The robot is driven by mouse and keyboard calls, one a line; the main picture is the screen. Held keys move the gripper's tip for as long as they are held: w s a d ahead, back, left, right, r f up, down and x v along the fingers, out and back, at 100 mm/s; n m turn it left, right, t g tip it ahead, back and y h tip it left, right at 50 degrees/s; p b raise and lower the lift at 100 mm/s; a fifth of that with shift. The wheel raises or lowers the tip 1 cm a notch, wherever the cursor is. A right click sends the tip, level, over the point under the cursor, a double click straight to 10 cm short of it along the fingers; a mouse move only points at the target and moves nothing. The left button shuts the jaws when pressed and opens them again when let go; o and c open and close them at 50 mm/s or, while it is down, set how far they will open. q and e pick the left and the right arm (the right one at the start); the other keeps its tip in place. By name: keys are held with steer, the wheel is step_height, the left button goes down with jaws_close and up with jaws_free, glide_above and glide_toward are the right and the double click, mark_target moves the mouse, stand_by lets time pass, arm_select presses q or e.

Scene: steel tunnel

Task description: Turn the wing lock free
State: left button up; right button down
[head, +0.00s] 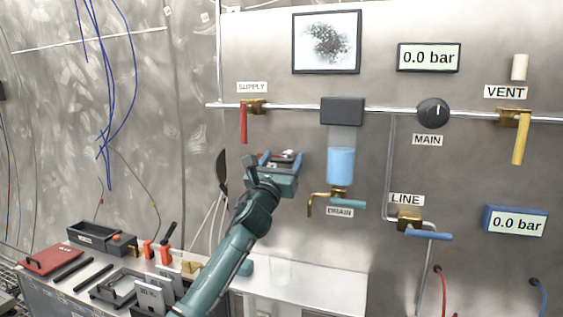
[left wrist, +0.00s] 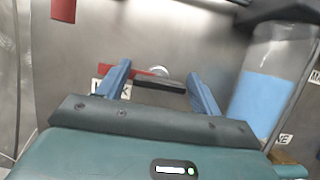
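The wing lock (head: 289,155) appears to be the small bar with a red end, a dark end and a pale round hub, on the steel panel left of the blue-filled bowl. It shows more closely in the left wrist view (left wrist: 162,79), partly hidden by the fingers. My left gripper (head: 281,156) is in front of it, with its blue fingers apart, one on each side of the bar. In the left wrist view my left gripper (left wrist: 159,70) is open. I cannot tell whether either finger touches the bar. My right gripper is not in view.
The blue-filled bowl (head: 341,166) hangs close to the right of my left gripper. A red supply lever (head: 243,124) hangs above left. The drain valve (head: 338,194) is below right. The bench (head: 320,284) carries several tools at left.

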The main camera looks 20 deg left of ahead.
arm_select(q)
steer(key=c, duration=0.8)
